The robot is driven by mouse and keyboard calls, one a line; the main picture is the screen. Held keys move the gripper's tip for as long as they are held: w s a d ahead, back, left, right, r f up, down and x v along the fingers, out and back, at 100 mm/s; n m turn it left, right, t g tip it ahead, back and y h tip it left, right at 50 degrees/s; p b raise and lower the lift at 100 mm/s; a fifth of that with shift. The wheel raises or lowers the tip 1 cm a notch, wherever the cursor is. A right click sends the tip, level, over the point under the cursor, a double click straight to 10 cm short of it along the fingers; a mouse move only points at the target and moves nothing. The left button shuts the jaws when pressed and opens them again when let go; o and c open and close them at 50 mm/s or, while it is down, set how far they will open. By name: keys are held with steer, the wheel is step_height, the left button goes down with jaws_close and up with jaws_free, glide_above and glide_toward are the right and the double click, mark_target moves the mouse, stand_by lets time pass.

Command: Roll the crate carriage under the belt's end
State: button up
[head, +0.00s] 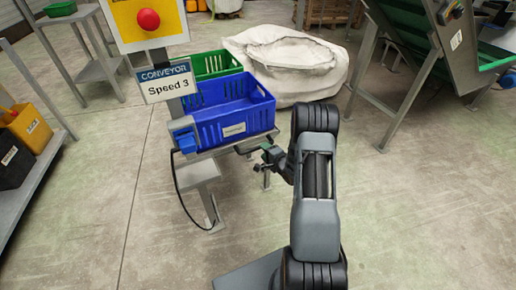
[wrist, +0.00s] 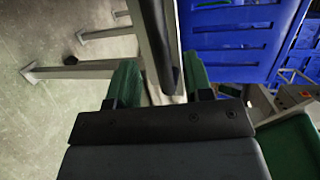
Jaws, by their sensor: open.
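A blue crate (head: 228,108) and a green crate (head: 212,64) sit one behind the other on the crate carriage (head: 236,143), a low grey platform. A dark rounded bar (wrist: 157,35) and a grey post (wrist: 175,45) lie between or just beyond the fingers; contact cannot be told. The blue crate (wrist: 240,35) shows to the right. The green belt (head: 405,25) is at the top right.
A white bulk bag (head: 290,65) stands right behind the crates. The conveyor's grey legs (head: 405,80) stand at the right. A stand with a "Conveyor Speed 3" sign (head: 167,83) is on the left, beside a shelf (head: 35,160). The floor at front right is clear.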

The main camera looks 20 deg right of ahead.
steer(key=shift+b+x, duration=0.65)
steer(key=shift+x, duration=2.3)
jaws_close()
